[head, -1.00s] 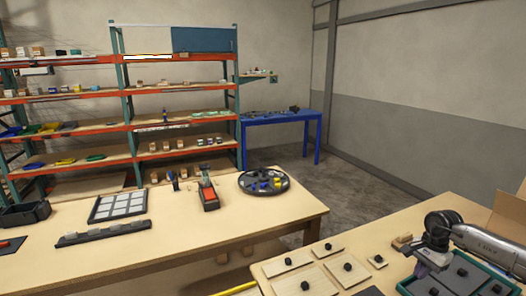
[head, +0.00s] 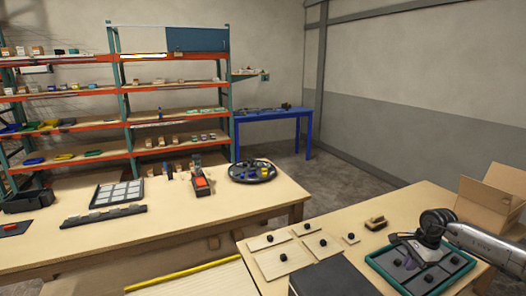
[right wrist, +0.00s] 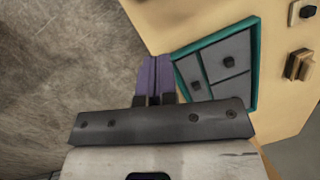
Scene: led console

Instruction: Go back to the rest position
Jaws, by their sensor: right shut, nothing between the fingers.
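My left gripper is not in view.
Several wooden boards with black knobs (head: 323,243) lie on the right table, near a wooden block (head: 376,223) and an open cardboard box (head: 490,195). The left table holds a round dark tray (head: 252,171). Shelves stand behind; floor (head: 345,190) between is clear.

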